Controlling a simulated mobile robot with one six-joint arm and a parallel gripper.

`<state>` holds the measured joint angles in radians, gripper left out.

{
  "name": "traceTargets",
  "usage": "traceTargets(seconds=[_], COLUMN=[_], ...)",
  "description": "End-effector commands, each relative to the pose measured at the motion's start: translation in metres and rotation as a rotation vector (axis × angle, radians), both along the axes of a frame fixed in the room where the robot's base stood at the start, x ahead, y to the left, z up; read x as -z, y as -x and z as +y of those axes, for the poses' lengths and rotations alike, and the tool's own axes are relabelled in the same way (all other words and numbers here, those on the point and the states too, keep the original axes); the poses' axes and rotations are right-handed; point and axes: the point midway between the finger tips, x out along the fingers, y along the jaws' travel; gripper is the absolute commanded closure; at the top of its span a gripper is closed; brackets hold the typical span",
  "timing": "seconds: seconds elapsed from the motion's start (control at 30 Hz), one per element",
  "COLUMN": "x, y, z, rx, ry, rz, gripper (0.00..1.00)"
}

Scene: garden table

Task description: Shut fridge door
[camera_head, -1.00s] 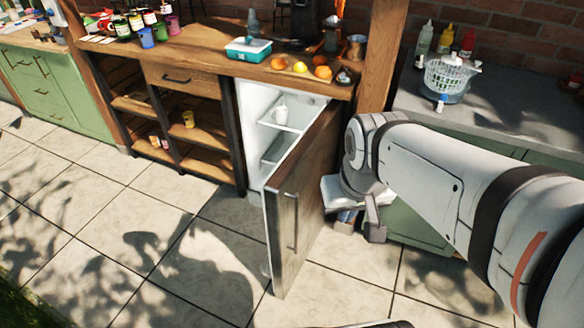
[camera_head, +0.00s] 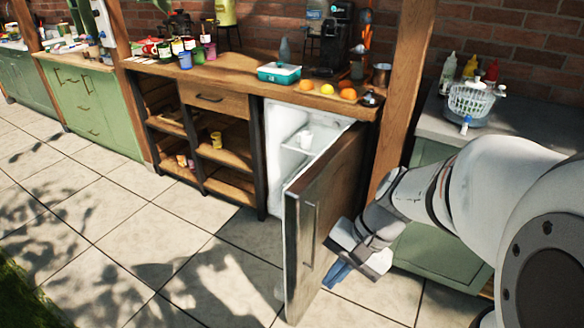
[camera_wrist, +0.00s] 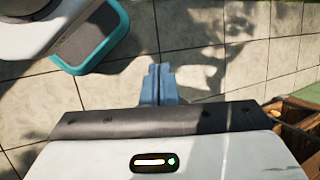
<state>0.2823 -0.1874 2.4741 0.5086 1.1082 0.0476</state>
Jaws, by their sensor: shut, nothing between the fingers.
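The fridge door (camera_head: 322,215) stands open, swung out from the small white fridge (camera_head: 285,135) under the wooden counter. Its front carries a long vertical handle (camera_head: 309,235). A white cup (camera_head: 305,138) stands on a shelf inside the fridge. My gripper (camera_head: 337,273) is low on the right side of the door, close to its outer face; I cannot tell whether it touches. In the wrist view my blue fingers (camera_wrist: 158,84) are together and empty over the paving, and the door is not clearly seen there.
Wooden open shelves (camera_head: 222,155) stand left of the fridge. A wooden post (camera_head: 403,90) and a green cabinet (camera_head: 440,245) are on the right. Oranges, a teal box (camera_head: 279,72) and a coffee machine (camera_head: 335,40) stand on the counter. The tiled floor (camera_head: 110,240) in front is clear.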

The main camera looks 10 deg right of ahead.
Motion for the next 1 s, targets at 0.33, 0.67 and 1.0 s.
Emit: traceTargets(seconds=[0.33, 0.67, 1.0], x=[0.135, 0.19, 0.191], y=[-0.102, -0.156, -0.185], z=[-0.034, -0.132, -0.118], rx=[0.851, 1.279, 1.301], ry=[-0.834, -1.296, -1.328], rz=[0.347, 0.346, 0.338], gripper=[1.0, 1.0, 1.0])
